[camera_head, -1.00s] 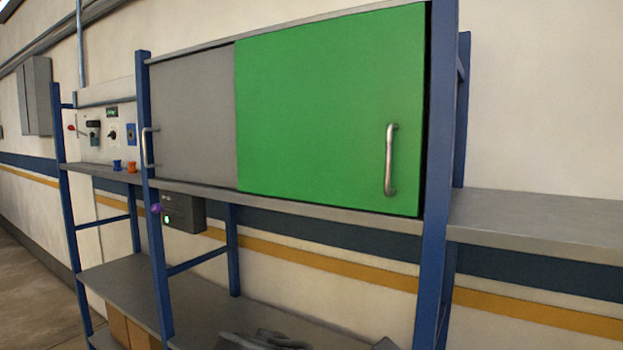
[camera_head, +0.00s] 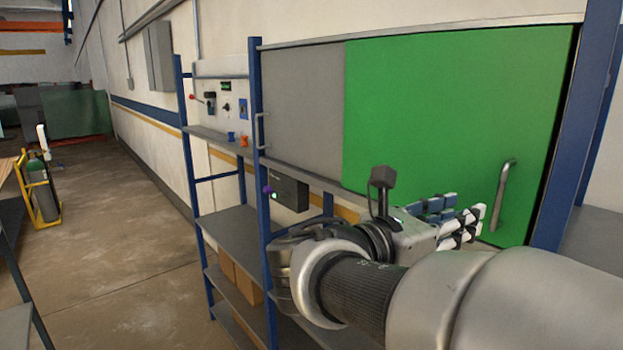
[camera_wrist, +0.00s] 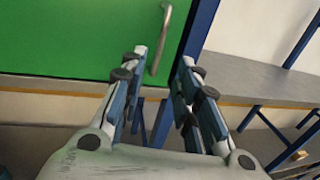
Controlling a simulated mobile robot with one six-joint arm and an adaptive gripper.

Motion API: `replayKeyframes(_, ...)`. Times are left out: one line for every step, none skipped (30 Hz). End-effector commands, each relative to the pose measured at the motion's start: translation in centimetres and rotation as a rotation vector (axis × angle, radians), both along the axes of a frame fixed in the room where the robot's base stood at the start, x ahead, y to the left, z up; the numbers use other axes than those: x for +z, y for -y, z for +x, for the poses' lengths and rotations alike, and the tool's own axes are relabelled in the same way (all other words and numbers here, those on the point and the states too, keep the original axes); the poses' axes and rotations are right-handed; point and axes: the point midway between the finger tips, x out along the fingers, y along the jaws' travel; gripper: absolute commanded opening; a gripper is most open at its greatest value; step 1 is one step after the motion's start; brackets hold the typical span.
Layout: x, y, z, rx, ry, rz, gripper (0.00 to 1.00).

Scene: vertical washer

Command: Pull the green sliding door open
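The green sliding door (camera_head: 450,125) fills the right part of the cabinet front, with a grey panel (camera_head: 305,105) to its left. Its vertical metal handle (camera_head: 502,195) is near the door's right edge. My gripper (camera_head: 478,222) is just left of and below the handle in the head view, pointing toward it. In the wrist view the handle (camera_wrist: 160,42) is ahead of the fingers, nearer the left one. My gripper (camera_wrist: 167,65) has its fingers spread with nothing between them. Contact with the handle does not show.
Blue posts (camera_head: 572,140) frame the cabinet, and one stands close right of the handle. A black box (camera_head: 289,192) hangs under the cabinet at left. A grey shelf (camera_wrist: 255,78) extends right of the post. Open floor (camera_head: 120,250) lies to the left.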

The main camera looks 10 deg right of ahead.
Motion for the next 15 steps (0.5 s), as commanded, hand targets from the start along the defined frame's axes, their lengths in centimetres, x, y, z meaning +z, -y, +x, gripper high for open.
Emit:
replayKeyframes(0.1,1.3,0.2,-0.008,-0.002,-0.001,0.29)
replayKeyframes(0.1,1.9,0.4,-0.008,-0.002,-0.001,0.29)
replayKeyframes(0.1,2.8,0.7,-0.008,-0.002,-0.001,0.29)
replayKeyframes(0.1,3.4,0.9,-0.007,-0.002,-0.001,0.29)
replayKeyframes(0.1,4.0,1.1,-0.008,-0.002,0.0,0.29)
replayKeyframes(0.1,4.8,1.4,-0.007,-0.002,-0.001,0.29)
replayKeyframes(0.1,5.5,1.7,-0.007,-0.001,0.0,0.29)
replayKeyframes(0.1,6.1,1.8,-0.008,0.0,0.001,0.29)
replayKeyframes(0.1,6.9,2.1,-0.007,-0.001,0.001,0.29)
replayKeyframes(0.1,7.4,2.4,-0.006,-0.002,0.0,0.29)
replayKeyframes(0.1,8.0,2.5,-0.006,-0.001,0.001,0.29)
replayKeyframes(0.1,8.6,2.8,-0.005,-0.001,0.001,0.29)
replayKeyframes(0.1,9.1,2.9,-0.005,-0.001,0.001,0.29)
replayKeyframes(0.1,9.5,3.1,-0.005,-0.002,0.002,0.29)
replayKeyframes(0.1,10.1,3.3,-0.004,-0.002,0.002,0.29)
